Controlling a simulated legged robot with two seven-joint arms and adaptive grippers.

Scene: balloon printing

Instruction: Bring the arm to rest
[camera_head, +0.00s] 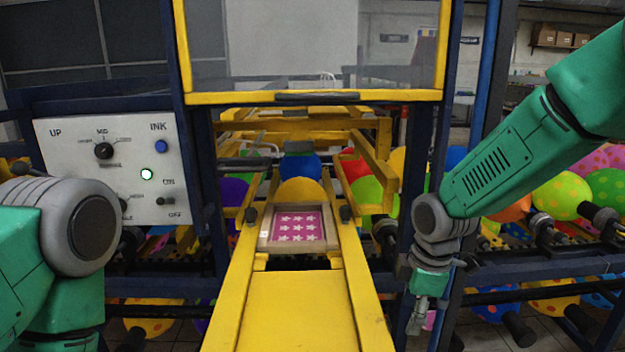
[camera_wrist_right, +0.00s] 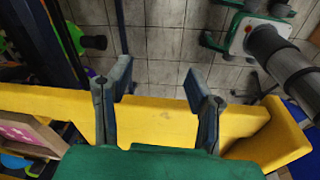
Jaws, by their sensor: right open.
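My right arm comes in from the upper right in the head view. Its gripper (camera_head: 418,318) hangs down just right of the yellow rail of the machine. In the right wrist view the two fingers of this gripper (camera_wrist_right: 158,100) are spread apart, with nothing between them. The yellow rail (camera_wrist_right: 165,118) passes beyond the fingers, and I cannot tell how far off it is. My left arm shows at the lower left of the head view, in front of the control panel. Its gripper is out of view.
The control panel (camera_head: 105,165) has knobs, a blue button and a lit green button. A framed pink plate with white stars (camera_head: 297,228) sits on the yellow track (camera_head: 295,305). Colourful balloons (camera_head: 560,197) lie behind blue bars. Tiled floor (camera_wrist_right: 165,45) shows in the wrist view.

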